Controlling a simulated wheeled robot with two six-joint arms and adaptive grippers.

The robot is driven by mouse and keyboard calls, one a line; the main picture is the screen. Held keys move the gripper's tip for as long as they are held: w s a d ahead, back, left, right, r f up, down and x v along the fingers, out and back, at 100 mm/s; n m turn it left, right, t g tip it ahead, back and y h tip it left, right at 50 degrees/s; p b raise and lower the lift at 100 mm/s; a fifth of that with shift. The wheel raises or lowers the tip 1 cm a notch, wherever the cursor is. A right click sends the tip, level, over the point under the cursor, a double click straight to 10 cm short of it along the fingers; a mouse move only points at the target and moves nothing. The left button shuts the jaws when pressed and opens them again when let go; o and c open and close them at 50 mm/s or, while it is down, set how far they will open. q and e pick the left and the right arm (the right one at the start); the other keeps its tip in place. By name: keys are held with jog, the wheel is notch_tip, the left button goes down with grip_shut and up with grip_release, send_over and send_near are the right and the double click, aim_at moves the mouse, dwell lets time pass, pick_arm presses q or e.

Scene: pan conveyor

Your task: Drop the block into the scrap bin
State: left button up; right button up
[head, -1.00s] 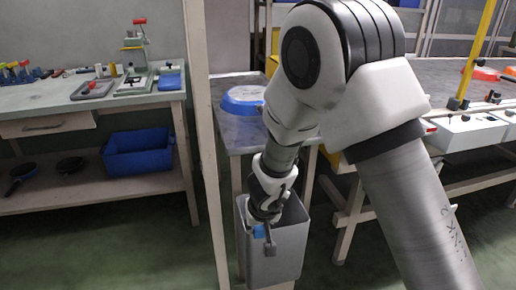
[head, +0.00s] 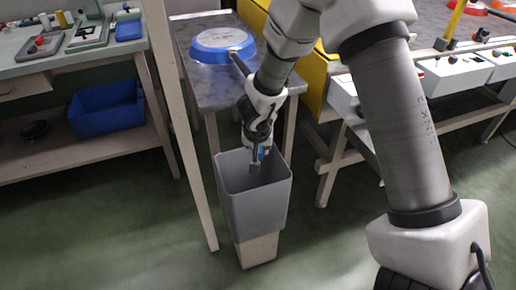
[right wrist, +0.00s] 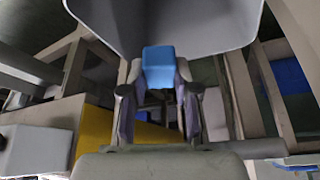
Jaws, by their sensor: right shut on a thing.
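My right gripper (head: 257,165) is shut on a blue block (head: 262,152). In the head view it points down and overlaps the opening of the grey scrap bin (head: 258,208). I cannot tell how far above or inside the rim the fingertips are. In the right wrist view the block (right wrist: 158,66) sits between the two fingers (right wrist: 158,84), and the bin's grey wall (right wrist: 215,28) fills the top behind it. The fingers partly hide the block in the head view. My left gripper is not in view.
The bin stands on a pale box (head: 257,250). Behind it is a grey table (head: 205,92) with a blue pan (head: 222,45). A workbench with a blue crate (head: 107,107) is at left. A beige post (head: 175,110) stands close left of the bin. Green floor lies clear in front.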

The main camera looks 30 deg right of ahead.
jog(key=shift+f, duration=0.15)
jog(key=o, duration=0.8)
jog(key=shift+o, duration=0.2)
jog(key=v, duration=1.2)
